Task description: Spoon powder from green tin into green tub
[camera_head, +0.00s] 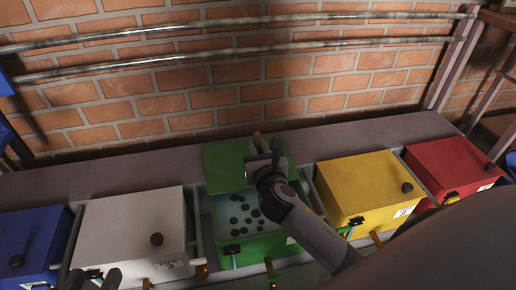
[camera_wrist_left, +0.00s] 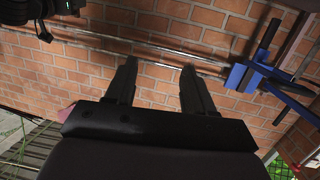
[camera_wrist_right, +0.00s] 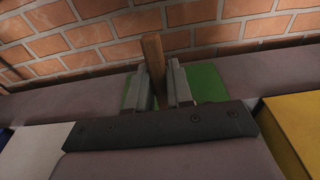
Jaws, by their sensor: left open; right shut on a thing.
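The green tub (camera_head: 262,246) stands in the middle of the row in the head view. Its green lid (camera_head: 225,167) is raised at the back, and the pale inside shows several dark round spots. My right gripper (camera_head: 264,152) is above the tub's back part, shut on a wooden handle. The wooden handle (camera_wrist_right: 153,55) stands upright between the fingers in the right wrist view. Its lower end is hidden. I cannot make out a green tin or powder. My left gripper (camera_head: 98,280) is open and empty at the lower left, in front of the white box; its fingers show in the left wrist view (camera_wrist_left: 155,88).
A blue box (camera_head: 35,235) and a white box (camera_head: 130,225) stand left of the tub. A yellow box (camera_head: 365,185) and a red box (camera_head: 450,165) stand right. Behind them are a bare ledge (camera_head: 70,180), a brick wall and metal pipes (camera_head: 240,53).

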